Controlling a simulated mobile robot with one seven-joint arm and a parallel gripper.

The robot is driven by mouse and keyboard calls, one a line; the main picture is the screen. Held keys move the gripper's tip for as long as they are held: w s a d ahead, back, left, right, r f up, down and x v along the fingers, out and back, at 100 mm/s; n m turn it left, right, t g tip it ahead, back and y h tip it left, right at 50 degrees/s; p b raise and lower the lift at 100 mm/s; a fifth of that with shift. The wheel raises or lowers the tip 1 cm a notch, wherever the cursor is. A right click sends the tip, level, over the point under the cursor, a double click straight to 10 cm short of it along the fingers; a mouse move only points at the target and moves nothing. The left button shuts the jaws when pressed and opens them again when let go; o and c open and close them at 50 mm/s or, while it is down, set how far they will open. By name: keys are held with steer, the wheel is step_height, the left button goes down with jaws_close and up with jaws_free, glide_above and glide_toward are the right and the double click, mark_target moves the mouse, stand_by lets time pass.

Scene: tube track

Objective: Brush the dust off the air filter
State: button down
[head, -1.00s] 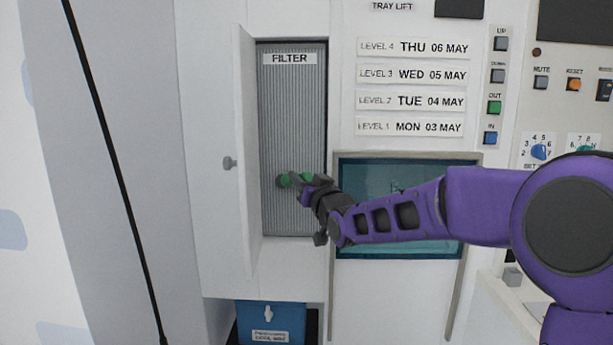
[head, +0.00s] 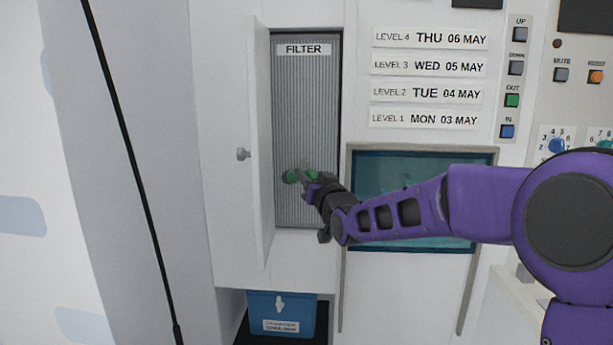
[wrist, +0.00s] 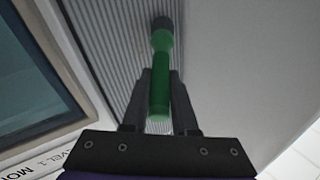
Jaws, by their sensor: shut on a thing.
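The air filter (head: 306,100) is a tall grey ribbed panel labelled FILTER, set in an open compartment in the head view. Its ribs also show in the wrist view (wrist: 108,30). My gripper (head: 308,180) is in front of the lower part of the filter. It is shut on a green-handled brush (wrist: 161,75), whose dark head (wrist: 162,23) points away from me towards the ribs. The brush's green end (head: 290,176) also shows in the head view. I cannot tell whether the head touches the filter. No dust can be made out.
The white compartment door (head: 260,150) stands open along the filter's left side, with a grey knob. A dark teal window (head: 400,170) lies right of the filter, behind my arm. A blue box (head: 282,312) sits in a recess below.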

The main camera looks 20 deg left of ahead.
steer(key=d, duration=0.3)
steer(key=shift+w+d, duration=0.25)
steer(key=shift+w, duration=0.15)
steer(key=shift+a, duration=0.1)
stand_by(0.4)
steer(key=shift+s+a+r, duration=0.1)
steer(key=shift+s+a, duration=0.1)
steer(key=shift+a, duration=0.7)
steer(key=shift+s+a, duration=0.2)
steer(key=shift+a, duration=0.65)
steer(key=shift+w+d, duration=0.1)
steer(key=shift+d, duration=0.05)
